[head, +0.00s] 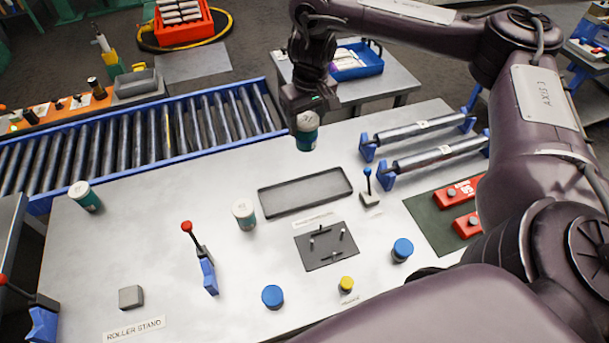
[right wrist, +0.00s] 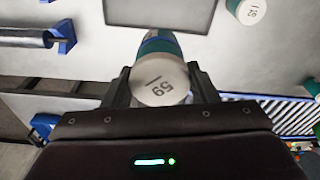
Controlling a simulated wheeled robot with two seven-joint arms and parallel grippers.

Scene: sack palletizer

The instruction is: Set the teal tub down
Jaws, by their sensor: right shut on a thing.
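The teal tub (head: 306,142) with a white lid is in my right gripper (head: 307,113), near the table's back edge in the head view. In the right wrist view my right gripper (right wrist: 162,88) is shut around the tub, whose white lid (right wrist: 160,86) reads 59. The tub looks roughly upright; I cannot tell whether its base touches the table. Two similar teal and white tubs stand on the table, one at the far left (head: 86,197) and one near the middle (head: 244,214). My left gripper is not in view.
A shallow grey tray (head: 262,203) lies in front of the held tub. Rollers on blue stands (head: 367,149) are to its right. A roller conveyor (head: 150,140) runs behind on the left. The table (head: 190,190) is clear between the left and middle tubs.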

